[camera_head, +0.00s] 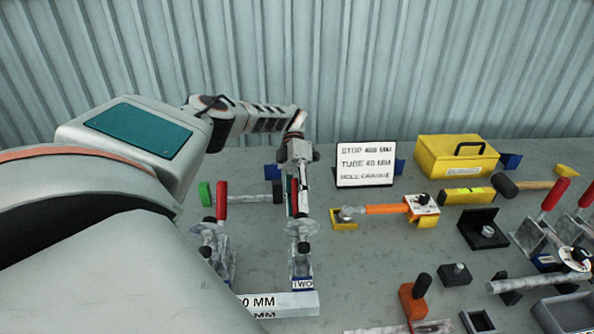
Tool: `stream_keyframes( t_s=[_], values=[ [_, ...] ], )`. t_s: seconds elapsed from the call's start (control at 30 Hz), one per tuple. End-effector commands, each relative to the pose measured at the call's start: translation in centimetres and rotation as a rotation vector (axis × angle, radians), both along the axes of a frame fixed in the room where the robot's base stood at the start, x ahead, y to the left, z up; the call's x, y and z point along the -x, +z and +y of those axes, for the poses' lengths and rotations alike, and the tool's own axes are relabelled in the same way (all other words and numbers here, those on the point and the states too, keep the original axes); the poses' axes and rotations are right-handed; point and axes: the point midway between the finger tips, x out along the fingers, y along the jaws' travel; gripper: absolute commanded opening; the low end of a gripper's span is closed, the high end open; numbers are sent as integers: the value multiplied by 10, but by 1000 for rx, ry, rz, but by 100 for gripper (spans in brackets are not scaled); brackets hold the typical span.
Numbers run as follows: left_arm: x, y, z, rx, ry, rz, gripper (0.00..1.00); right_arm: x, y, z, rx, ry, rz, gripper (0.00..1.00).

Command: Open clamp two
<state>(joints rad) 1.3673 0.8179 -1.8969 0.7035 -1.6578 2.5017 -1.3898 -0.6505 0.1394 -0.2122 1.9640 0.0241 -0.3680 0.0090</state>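Clamp two (302,256) is a grey metal toggle clamp with a blue-and-white "TWO" label (303,284) at its front. Its red handle (294,204) stands upright. My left gripper (299,178) hangs from above at the top of this handle. The fingers overlap the handle, and I cannot tell whether they close on it or only sit around it. A second clamp (215,247) with an upright red handle (221,201) stands to the left, partly hidden by my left arm. My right gripper is not in view.
A pale bar marked "0 MM" (285,303) lies in front of clamp two. A white sign (365,164), a yellow toolbox (456,156) and an orange-handled tool (385,209) are to the right. More red-handled clamps (553,196) stand at far right. Bench surface between them is partly clear.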

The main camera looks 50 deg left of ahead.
Motion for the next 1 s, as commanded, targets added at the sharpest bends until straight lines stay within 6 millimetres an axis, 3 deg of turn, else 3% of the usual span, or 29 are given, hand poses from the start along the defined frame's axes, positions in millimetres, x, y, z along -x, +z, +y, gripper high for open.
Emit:
stream_keyframes(
  t_s=[0.17,0.63,1.0],
  values=[
    [-1,9,0,1,0,-3,37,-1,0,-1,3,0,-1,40],
    [-1,88,0,2,0,-3,37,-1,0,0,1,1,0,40],
    [0,100,0,0,-1,1,37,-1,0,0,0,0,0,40]
  ],
)
